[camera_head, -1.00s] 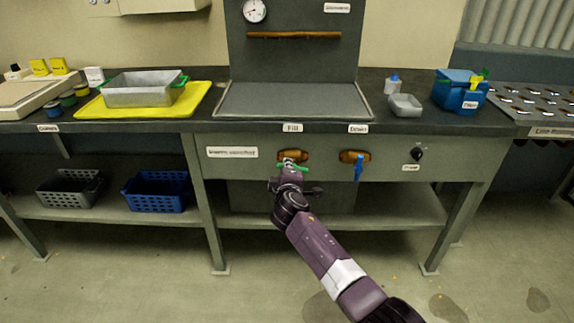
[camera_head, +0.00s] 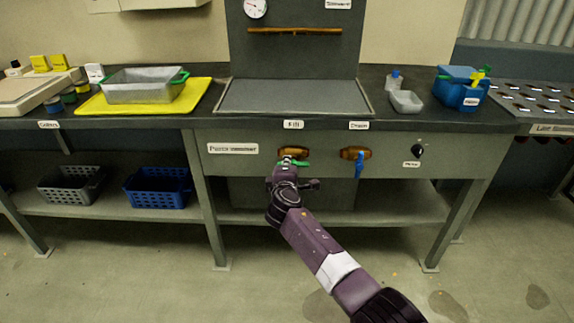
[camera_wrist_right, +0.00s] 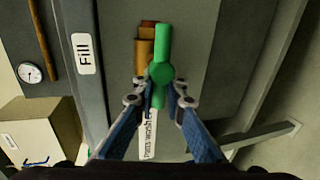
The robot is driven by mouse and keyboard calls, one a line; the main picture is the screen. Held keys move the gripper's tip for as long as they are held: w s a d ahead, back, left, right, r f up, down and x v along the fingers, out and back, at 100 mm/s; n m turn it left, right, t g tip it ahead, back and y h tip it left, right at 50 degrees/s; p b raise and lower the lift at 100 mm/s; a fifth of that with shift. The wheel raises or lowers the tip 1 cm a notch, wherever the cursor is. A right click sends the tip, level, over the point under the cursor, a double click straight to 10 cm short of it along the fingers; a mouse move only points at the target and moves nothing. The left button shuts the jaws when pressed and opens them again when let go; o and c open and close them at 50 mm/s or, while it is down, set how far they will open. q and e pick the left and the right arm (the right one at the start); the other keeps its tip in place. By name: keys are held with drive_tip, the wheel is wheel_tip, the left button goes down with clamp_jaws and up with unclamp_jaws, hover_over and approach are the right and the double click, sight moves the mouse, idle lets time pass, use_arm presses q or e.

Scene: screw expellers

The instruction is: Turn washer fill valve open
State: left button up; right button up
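The fill valve has a brass body (camera_head: 294,152) under the Fill label (camera_head: 292,124) on the sink front. That view is turned, so the handle runs roughly level in the head view (camera_head: 300,163). My right gripper (camera_head: 284,172) is at the handle's left end. In the wrist view, the fingertips (camera_wrist_right: 160,92) lie on both sides of that end, close against it; whether they press on it is unclear. My left gripper is out of view.
The drain valve (camera_head: 356,153), with a blue handle (camera_head: 359,168) hanging down, sits to the right. Further right is a black knob (camera_head: 418,151). The floor in front is free.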

drive_tip(key=o, duration=0.4)
drive_tip(key=shift+f, duration=0.1)
drive_tip(key=shift+o, duration=0.2)
drive_tip(key=shift+s, duration=0.1)
drive_tip(key=v, duration=1.2)
